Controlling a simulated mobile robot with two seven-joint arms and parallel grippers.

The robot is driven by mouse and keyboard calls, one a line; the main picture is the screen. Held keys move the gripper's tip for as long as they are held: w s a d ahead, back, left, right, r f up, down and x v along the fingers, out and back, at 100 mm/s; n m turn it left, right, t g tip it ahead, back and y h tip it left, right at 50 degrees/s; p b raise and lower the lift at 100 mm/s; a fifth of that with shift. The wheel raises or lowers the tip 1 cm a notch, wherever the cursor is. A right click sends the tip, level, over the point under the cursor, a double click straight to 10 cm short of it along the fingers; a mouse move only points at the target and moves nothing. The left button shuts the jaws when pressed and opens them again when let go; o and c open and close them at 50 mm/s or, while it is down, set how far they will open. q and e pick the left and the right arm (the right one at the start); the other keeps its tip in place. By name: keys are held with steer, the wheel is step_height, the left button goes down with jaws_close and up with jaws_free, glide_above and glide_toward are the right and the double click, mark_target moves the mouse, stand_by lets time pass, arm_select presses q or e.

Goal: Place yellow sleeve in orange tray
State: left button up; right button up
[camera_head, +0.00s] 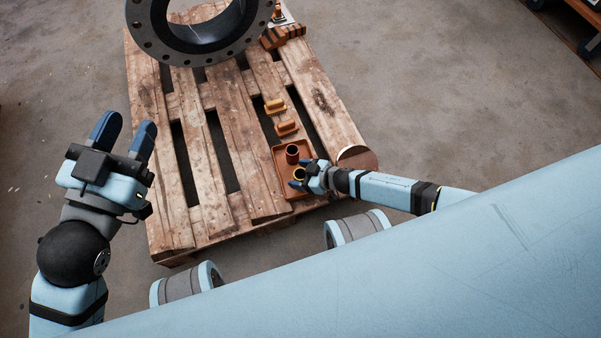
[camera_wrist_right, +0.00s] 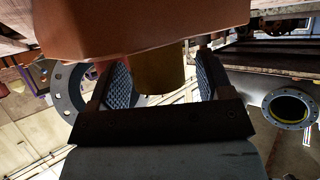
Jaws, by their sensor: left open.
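The orange tray (camera_head: 279,158) lies on the near right part of the wooden pallet; its orange surface also fills the top of the right wrist view (camera_wrist_right: 140,25). The yellow sleeve (camera_head: 299,174) is upright in the near part of the tray. My right gripper (camera_head: 303,174) is at the sleeve, one finger on each side. In the right wrist view the sleeve (camera_wrist_right: 160,78) is between the padded fingers, with a gap visible on its right side. My left gripper (camera_head: 127,137) is open and empty, left of the pallet.
A dark red sleeve (camera_head: 292,153) stands in the tray behind the yellow one. Small orange-yellow pieces (camera_head: 275,106) lie farther back on the pallet (camera_head: 213,165). A large flanged pipe (camera_head: 197,45) occupies the far end. A round brown-topped object (camera_head: 358,158) sits by my right forearm.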

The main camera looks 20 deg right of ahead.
mark_target(298, 173)
steer(key=shift+s+d+r, duration=0.1)
steer(key=shift+d+r, duration=0.1)
steer(key=shift+r, duration=0.1)
steer(key=p+v, duration=0.2)
steer(key=v, duration=0.1)
steer(key=shift+r, duration=0.1)
arm_select(q)
steer(key=s+d+n+g+p, duration=0.1)
steer(key=n, duration=0.1)
steer(key=s+f+n+g+y+p, duration=0.1)
steer(key=p, duration=0.1)
steer(key=shift+s+d+n+p, duration=0.25)
steer(key=shift+d+n+p, duration=0.05)
steer(key=shift+d+n, duration=0.1)
arm_select(e)
steer(key=v, duration=0.8)
steer(key=shift+s+d, duration=0.15)
steer(key=shift+d, duration=0.05)
arm_select(q)
steer(key=shift+r, duration=0.1)
